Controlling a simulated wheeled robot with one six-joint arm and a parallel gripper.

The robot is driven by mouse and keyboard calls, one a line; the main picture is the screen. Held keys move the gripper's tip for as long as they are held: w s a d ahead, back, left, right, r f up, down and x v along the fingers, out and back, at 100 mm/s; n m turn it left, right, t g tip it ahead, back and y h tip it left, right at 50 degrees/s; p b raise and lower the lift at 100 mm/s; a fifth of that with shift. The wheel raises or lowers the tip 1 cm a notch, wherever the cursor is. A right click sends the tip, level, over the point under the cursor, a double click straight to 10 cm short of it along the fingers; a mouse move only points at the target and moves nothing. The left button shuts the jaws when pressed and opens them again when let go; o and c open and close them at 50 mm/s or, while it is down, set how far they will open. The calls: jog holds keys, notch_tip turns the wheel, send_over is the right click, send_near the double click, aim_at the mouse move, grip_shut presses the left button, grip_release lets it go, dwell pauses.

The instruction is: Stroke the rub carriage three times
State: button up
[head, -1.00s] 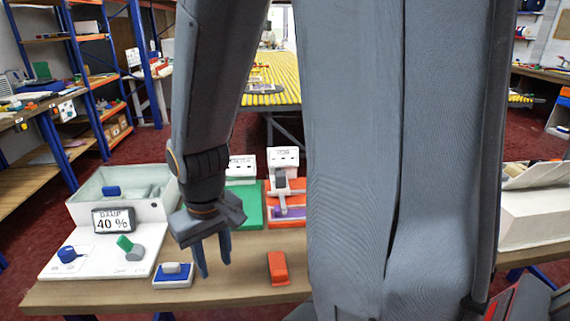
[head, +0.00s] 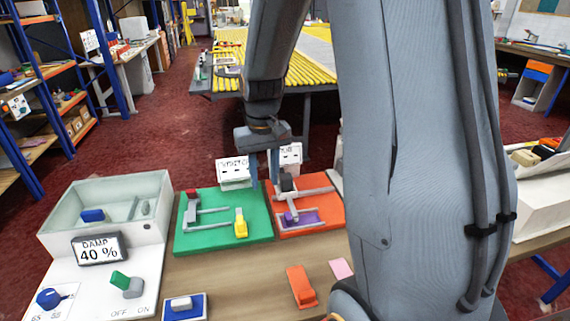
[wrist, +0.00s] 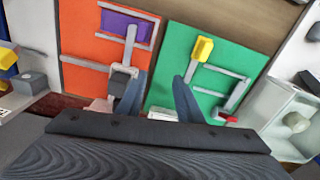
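An orange board (head: 330,208) at the back of the bench bears grey rails and a purple patch (head: 305,217). A grey arm with a dark block (head: 287,183) stands on it and reaches to the patch; this looks like the rub carriage. It also shows in the wrist view (wrist: 119,84). My gripper (head: 264,168) is open and empty, pointing down at the back, left of the dark block. In the wrist view my gripper (wrist: 158,95) has its left finger beside the dark block, partly hiding it. I cannot tell whether they touch.
A green board (head: 215,235) with a yellow handle (head: 241,226) and grey rails lies just left. Label boxes stand behind both boards. A glass-walled tank (head: 160,205) with a 40 % display is at left. An orange block (head: 301,287) lies in front.

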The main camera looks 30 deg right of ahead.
jog(key=r+m+p, duration=0.1)
jog(key=m+p, duration=0.1)
send_over(282, 170)
jog(key=shift+s+a+r, duration=0.15)
jog(key=shift+a+r, duration=0.05)
jog(key=shift+a, duration=0.15)
jog(key=shift+w+d+f, duration=0.1)
jog(key=shift+w+d, duration=0.1)
jog(key=shift+d, duration=0.1)
jog(key=shift+f+p, duration=0.95)
jog(key=shift+f, duration=2.85)
grip_shut()
